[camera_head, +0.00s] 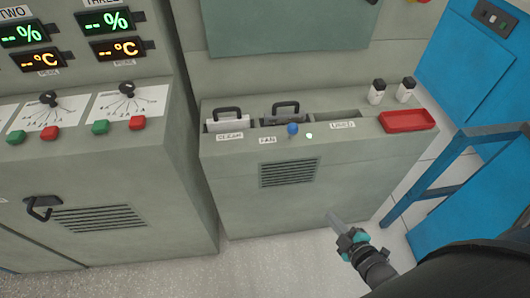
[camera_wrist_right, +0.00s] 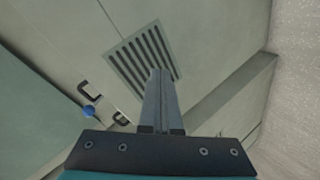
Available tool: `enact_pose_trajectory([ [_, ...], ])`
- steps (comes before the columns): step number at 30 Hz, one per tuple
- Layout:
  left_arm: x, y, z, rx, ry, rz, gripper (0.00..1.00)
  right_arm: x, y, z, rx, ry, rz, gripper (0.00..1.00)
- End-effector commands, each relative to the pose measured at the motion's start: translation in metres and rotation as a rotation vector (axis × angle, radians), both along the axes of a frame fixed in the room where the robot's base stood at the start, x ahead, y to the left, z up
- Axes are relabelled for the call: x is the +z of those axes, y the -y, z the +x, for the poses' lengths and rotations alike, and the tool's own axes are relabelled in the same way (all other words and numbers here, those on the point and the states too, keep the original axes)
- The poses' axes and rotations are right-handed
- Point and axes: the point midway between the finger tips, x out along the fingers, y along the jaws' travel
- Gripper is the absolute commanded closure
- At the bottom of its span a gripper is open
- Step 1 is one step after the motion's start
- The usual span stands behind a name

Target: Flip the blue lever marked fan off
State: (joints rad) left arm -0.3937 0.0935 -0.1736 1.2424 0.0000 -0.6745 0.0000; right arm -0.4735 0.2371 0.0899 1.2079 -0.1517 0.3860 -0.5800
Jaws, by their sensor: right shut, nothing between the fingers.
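The blue lever (camera_head: 292,129) has a round blue knob and stands on the top of the grey cabinet, right beside the label reading FAN (camera_head: 267,140). The knob also shows at the left in the right wrist view (camera_wrist_right: 88,111). My right gripper (camera_head: 333,217) is shut and empty, low in front of the cabinet, below and to the right of the lever and apart from it. Its closed fingers (camera_wrist_right: 159,100) point toward the vent in the wrist view. My left gripper is not in view.
A blue frame (camera_head: 430,175) stands right of the cabinet. Floor in front is clear.

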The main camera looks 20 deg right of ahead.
Motion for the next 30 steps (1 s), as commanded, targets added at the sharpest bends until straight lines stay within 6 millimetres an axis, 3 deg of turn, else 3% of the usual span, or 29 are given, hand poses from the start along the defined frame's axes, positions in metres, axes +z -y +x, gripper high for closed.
enact_pose_trajectory([
  [1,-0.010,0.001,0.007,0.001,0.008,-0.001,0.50,0.002,0.006,0.008,0.032,0.059,-0.050,1.00],
  [9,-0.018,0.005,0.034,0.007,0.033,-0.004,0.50,0.065,0.018,0.039,0.202,0.385,-0.342,1.00],
  [18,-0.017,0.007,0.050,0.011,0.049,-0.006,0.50,0.117,0.012,0.044,0.324,0.639,-0.590,1.00],
  [30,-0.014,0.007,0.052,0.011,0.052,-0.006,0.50,0.131,0.009,0.043,0.346,0.690,-0.640,1.00],
])
